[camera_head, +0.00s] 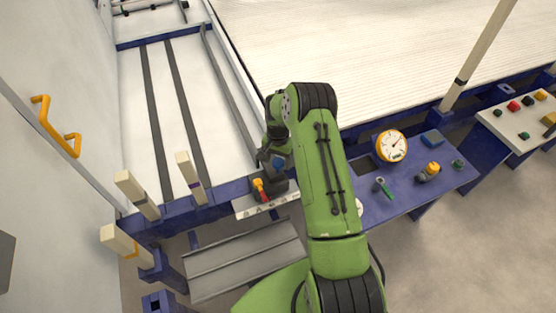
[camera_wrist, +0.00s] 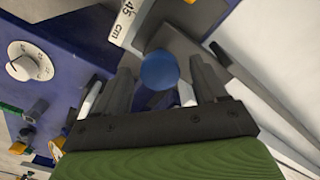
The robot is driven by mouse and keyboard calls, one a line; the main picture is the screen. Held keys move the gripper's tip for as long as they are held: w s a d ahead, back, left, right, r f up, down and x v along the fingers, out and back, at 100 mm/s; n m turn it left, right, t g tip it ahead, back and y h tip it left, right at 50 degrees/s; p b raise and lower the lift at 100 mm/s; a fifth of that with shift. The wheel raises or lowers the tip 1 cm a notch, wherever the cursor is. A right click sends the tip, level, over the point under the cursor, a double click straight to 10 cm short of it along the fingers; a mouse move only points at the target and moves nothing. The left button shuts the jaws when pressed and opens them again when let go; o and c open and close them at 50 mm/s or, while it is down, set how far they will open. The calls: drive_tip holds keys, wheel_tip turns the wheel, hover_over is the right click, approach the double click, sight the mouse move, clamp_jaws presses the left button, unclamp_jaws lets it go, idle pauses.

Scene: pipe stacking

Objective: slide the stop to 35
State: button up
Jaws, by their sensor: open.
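The stop (camera_head: 271,184) is a dark block on a pale scale strip (camera_head: 264,207) at the front of the blue frame, partly hidden by my arm. A blue round knob (camera_wrist: 159,70) shows in the wrist view, apparently the stop's. My gripper (camera_head: 272,160) is just above the stop. In the wrist view my gripper (camera_wrist: 163,76) is open, one finger on each side of the knob. I cannot tell whether they touch it. The scale (camera_wrist: 125,14) reads "45 cm" just beyond the knob. The 35 mark is not readable.
A red and orange handle (camera_head: 260,190) sits by the stop. Pale posts (camera_head: 189,174) stand to its left. A blue bench (camera_head: 415,187) at right holds a round gauge (camera_head: 391,146) and tools. A white dial (camera_wrist: 29,62) shows on a blue panel in the wrist view.

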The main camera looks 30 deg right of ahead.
clamp_jaws()
drive_tip(key=a, duration=0.5)
drive_tip(key=shift+w, duration=0.2)
unclamp_jaws()
drive_tip(key=shift+r, duration=0.1)
wheel_tip(320, 180, up, 16)
drive_tip(key=p, duration=0.4)
drive_tip(key=shift+f+p, duration=0.2)
drive_tip(key=shift+p, duration=0.15)
